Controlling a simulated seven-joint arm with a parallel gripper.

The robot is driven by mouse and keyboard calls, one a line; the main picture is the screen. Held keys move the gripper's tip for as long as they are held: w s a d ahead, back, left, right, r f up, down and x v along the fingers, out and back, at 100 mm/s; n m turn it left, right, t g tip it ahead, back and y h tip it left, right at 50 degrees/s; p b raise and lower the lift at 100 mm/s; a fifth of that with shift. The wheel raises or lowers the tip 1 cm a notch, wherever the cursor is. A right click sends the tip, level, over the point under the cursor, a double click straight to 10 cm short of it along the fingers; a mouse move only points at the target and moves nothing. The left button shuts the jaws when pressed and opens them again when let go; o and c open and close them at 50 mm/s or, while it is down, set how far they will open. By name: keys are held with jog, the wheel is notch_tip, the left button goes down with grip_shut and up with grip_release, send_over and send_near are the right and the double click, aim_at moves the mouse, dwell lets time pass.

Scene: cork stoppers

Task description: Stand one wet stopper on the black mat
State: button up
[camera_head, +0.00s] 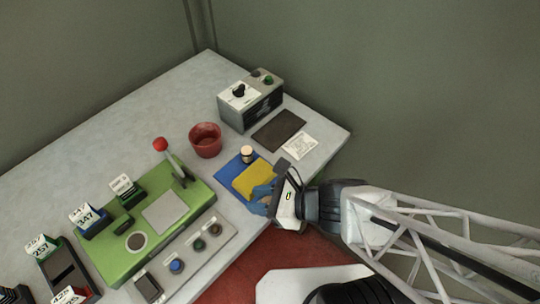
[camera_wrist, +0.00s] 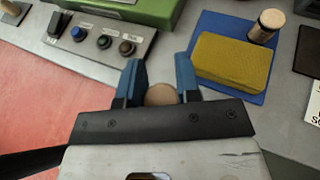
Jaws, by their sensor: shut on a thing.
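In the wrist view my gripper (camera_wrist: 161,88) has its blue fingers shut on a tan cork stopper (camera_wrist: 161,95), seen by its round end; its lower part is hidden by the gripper. In the head view my gripper (camera_head: 261,202) is at the near edge of the blue mat, beside the yellow sponge; the held stopper is hidden there. A second stopper (camera_head: 247,154), with a pale top and dark band, stands upright on the blue mat behind the sponge (camera_wrist: 232,60). The black mat (camera_head: 279,130) lies bare farther back; its edge shows in the wrist view (camera_wrist: 308,52). I cannot tell which stopper is wet.
The blue mat (camera_head: 228,176) lies under the sponge (camera_head: 252,180). A printed card (camera_head: 300,146) lies right of the black mat. A grey box (camera_head: 250,104) with a knob stands behind it. A red pot (camera_head: 205,140) and a green machine (camera_head: 140,232) with a lever stand left.

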jog(key=shift+w+d+r, duration=0.1)
jog(key=shift+w+d, duration=0.15)
jog(key=shift+w, duration=0.3)
jog(key=shift+w+d+r, duration=0.1)
jog(key=shift+w+d, duration=0.15)
jog(key=shift+w, duration=0.3)
jog(key=w+d, duration=0.5)
jog(key=w, duration=0.3)
jog(key=shift+d, duration=0.35)
jog(key=shift+r, duration=0.1)
send_over(279, 129)
jog(key=s+a, duration=0.3)
jog(key=a, duration=0.1)
jog(key=shift+a+f, duration=0.1)
jog(key=shift+f, duration=0.6)
jog(key=shift+w, duration=0.1)
jog(key=shift+w+a+f, duration=0.1)
jog(key=shift+w+a, duration=0.05)
jog(key=shift+w, duration=0.3)
jog(key=shift+s+f, duration=0.1)
jog(key=shift+f, duration=1.6)
jog(key=shift+f, duration=0.1)
